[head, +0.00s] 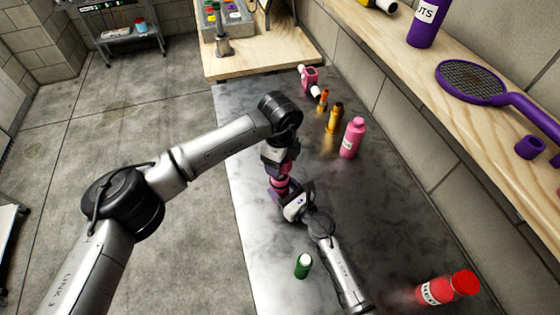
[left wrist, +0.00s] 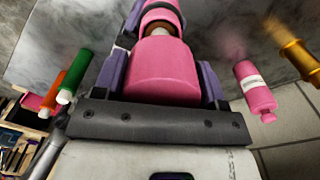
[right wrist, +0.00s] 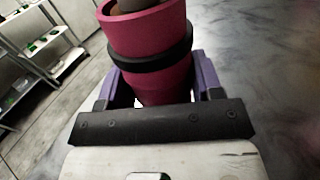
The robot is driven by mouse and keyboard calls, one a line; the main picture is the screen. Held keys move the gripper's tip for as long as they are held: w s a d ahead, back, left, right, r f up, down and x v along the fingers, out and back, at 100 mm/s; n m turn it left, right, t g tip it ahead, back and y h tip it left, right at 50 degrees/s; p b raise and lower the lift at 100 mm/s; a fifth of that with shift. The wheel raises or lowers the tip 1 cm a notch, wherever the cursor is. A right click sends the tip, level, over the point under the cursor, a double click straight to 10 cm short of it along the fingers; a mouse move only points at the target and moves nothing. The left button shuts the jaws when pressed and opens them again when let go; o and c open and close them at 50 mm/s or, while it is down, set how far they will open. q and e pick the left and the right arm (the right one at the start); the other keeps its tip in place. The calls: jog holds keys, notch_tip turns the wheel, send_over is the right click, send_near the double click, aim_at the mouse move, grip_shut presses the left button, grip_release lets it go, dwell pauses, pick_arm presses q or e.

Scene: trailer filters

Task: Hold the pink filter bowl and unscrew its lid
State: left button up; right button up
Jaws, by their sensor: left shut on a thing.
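Between my two grippers is a pink filter (head: 280,183), mostly hidden by them in the head view. My left gripper (head: 281,167) comes from the far side and is shut on a pink, round-shouldered part (left wrist: 165,75). Beyond that part the left wrist view shows a brown section, then more pink. My right gripper (head: 288,197) comes from the near side. Its purple fingers lie against both sides of a darker pink cup-shaped part (right wrist: 152,80) with a black ring. Brown shows inside its rim. I cannot tell surely which part is the lid.
A pink bottle (head: 352,138), gold bottle (head: 335,118), orange bottle (head: 323,100) and pink item (head: 309,80) stand along the wall. A green bottle (head: 303,265) and red container (head: 435,291) are nearer. A wooden shelf (head: 420,50) overhangs the right side.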

jog(key=o, duration=0.5)
